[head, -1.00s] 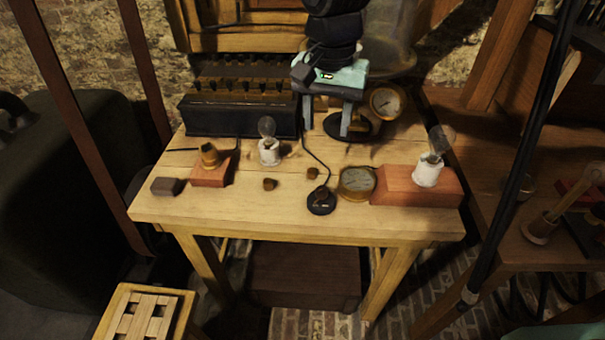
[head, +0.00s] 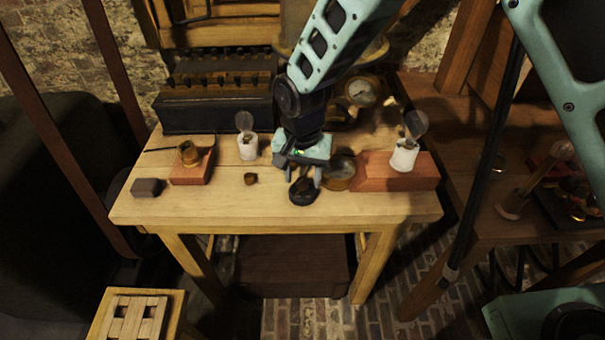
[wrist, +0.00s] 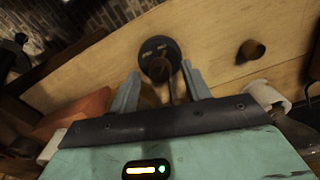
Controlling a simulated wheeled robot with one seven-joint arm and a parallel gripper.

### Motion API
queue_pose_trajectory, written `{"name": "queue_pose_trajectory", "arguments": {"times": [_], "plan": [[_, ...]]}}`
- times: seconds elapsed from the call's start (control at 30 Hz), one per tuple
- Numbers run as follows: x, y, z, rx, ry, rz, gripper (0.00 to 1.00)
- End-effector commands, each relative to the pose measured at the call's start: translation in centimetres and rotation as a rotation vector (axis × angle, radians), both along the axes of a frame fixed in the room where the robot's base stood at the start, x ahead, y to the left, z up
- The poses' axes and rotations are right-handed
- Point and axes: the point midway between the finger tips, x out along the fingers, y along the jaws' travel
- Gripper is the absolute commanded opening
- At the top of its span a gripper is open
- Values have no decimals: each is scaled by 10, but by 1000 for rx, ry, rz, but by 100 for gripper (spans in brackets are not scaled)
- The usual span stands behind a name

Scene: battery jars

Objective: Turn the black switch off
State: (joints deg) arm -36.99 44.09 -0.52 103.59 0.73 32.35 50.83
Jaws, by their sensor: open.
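The black switch (head: 303,192) is a small round base near the front edge of the wooden table (head: 225,208). In the wrist view the switch (wrist: 158,52) lies just beyond the fingertips, with a dark upright piece and a cord running back between the fingers. My gripper (head: 304,177) is open above and just behind the switch, pointing down. In the wrist view my gripper (wrist: 161,80) has its two grey fingers apart, one on each side of the cord. I cannot tell whether a finger touches the switch. The lever's position is too small to tell.
A brass gauge (head: 338,172) lies close to the right of the gripper, beside a red block (head: 385,178). A small brown knob (head: 250,179) sits to the left. The table's front left is mostly clear.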

Motion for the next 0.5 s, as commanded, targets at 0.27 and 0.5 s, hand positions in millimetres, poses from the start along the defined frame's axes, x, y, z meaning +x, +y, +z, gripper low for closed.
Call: {"name": "queue_pose_trajectory", "arguments": {"times": [0.27,0.5], "plan": [[0,0,-8,0,0,0,48],[0,0,-7,0,0,0,17]]}}
